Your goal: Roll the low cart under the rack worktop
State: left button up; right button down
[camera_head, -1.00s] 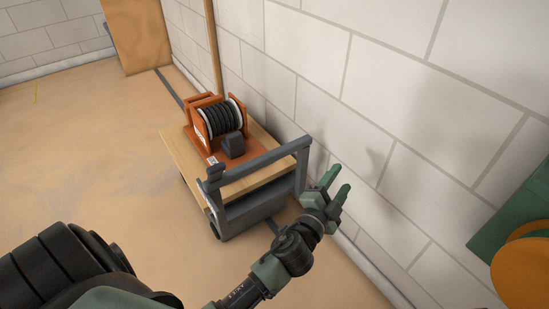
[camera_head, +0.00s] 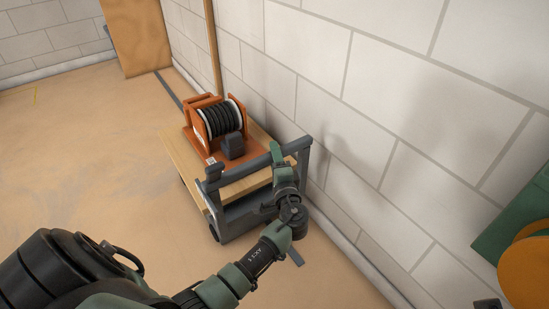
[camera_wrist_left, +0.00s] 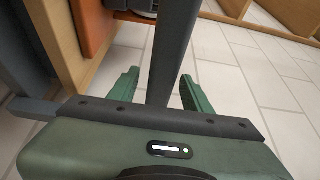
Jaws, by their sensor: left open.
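The low cart has a light wooden deck (camera_head: 182,158) and a dark grey push handle (camera_head: 243,172) at its near end. It stands close along the block wall. My left gripper (camera_head: 279,156) is at the right part of the handle's top bar. In the left wrist view, the grey handle bar (camera_wrist_left: 172,50) runs between the two green fingers, which are open with gaps beside the bar. I cannot pick out the rack worktop for certain. My right gripper is not in view.
An orange reel of black hose or cable (camera_head: 222,118) rides on the deck. A wooden panel (camera_head: 136,35) and a pole (camera_head: 213,45) stand at the wall beyond. A green and orange object (camera_head: 520,235) is at the right edge. Floor (camera_head: 90,150) left of the cart is clear.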

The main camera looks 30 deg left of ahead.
pick_arm(q)
jog(key=shift+w+a, duration=0.2)
grip_shut()
dwell(1.4)
